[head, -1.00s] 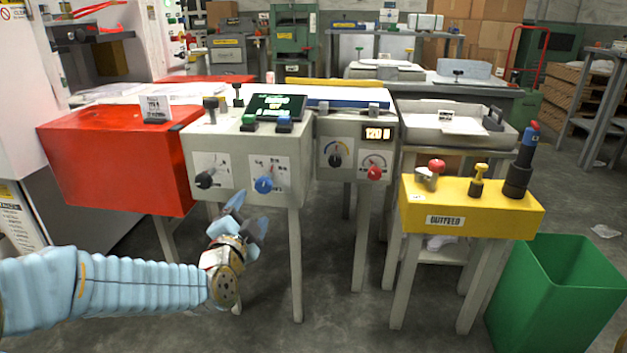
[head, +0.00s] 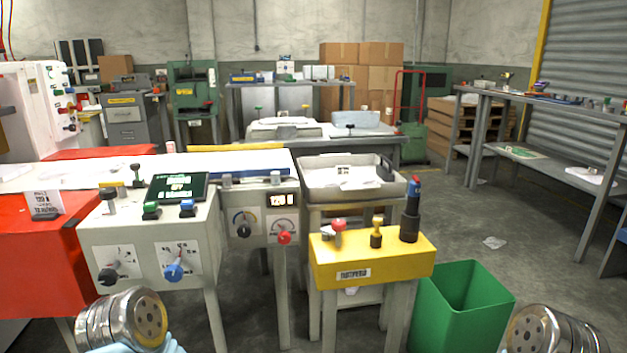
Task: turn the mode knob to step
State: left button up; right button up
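The grey control box (head: 150,235) stands at left centre. Its front has two white dial plates. The left plate carries a black knob (head: 107,275) and the right plate a blue knob (head: 173,271). The print around both is too small to read, so I cannot tell which knob is the mode knob or which mark either points at. Metal joints of my left and right arms show at the bottom left and bottom right. Neither gripper's fingers are in view. Nothing of mine touches the knobs.
A red cabinet (head: 40,255) adjoins the box on the left. To the right are a unit with a red knob (head: 284,238), a yellow station (head: 335,262) with a red button, and a green bin (head: 462,315). Open floor lies at right.

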aim_at(108, 194)
jog(key=u, duration=1.3)
